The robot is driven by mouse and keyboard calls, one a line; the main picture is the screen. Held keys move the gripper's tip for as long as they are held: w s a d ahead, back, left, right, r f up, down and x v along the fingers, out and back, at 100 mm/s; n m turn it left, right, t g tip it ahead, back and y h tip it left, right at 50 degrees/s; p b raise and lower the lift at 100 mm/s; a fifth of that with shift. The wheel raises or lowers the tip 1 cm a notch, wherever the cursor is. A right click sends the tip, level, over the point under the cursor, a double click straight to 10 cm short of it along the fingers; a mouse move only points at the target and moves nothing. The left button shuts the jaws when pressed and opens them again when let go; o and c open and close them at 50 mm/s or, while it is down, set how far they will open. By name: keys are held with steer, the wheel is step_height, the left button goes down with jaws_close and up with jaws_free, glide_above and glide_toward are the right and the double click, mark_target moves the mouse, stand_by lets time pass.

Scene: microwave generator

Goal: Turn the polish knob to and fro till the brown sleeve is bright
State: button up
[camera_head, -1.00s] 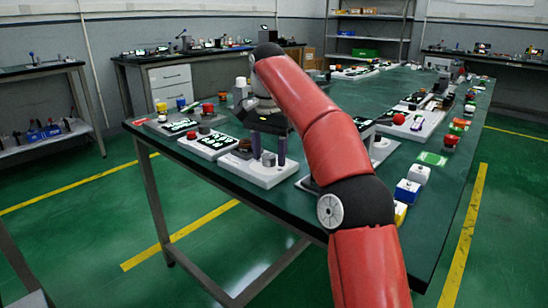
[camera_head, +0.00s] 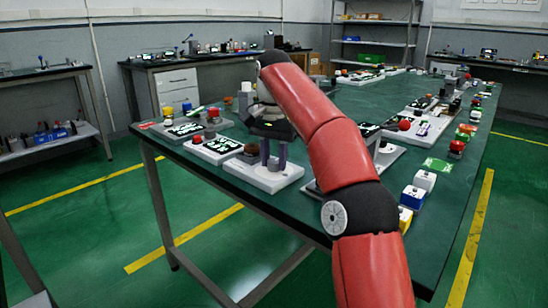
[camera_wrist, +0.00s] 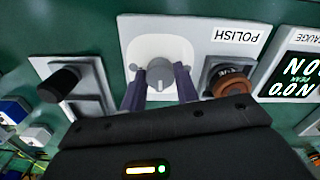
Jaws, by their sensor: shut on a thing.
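The polish knob (camera_wrist: 160,73) is a grey round knob with a pale pointer line, on a white plate. The printed POLISH label (camera_wrist: 236,34) is to its right. My gripper (camera_wrist: 160,80) has one purple finger on each side of the knob and is shut on it. In the head view my gripper (camera_head: 273,164) reaches down onto the white polish base (camera_head: 249,172), its fingers hiding the knob. The brown sleeve (camera_wrist: 234,84) sits in a dark holder just right of the fingers, partly hidden by my gripper body; it looks dull brown.
A gauge box (camera_wrist: 301,72) with a lit display stands to the right of the polish base. A panel with a black cylindrical knob (camera_wrist: 59,84) is to the left. More bases and buttons crowd the green table (camera_head: 345,100).

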steer(key=n, duration=0.6)
steer(key=shift+n, duration=0.3)
steer(key=n, duration=0.5)
steer(key=shift+n, duration=0.4)
steer(key=o, duration=1)
steer(key=shift+c, duration=0.2)
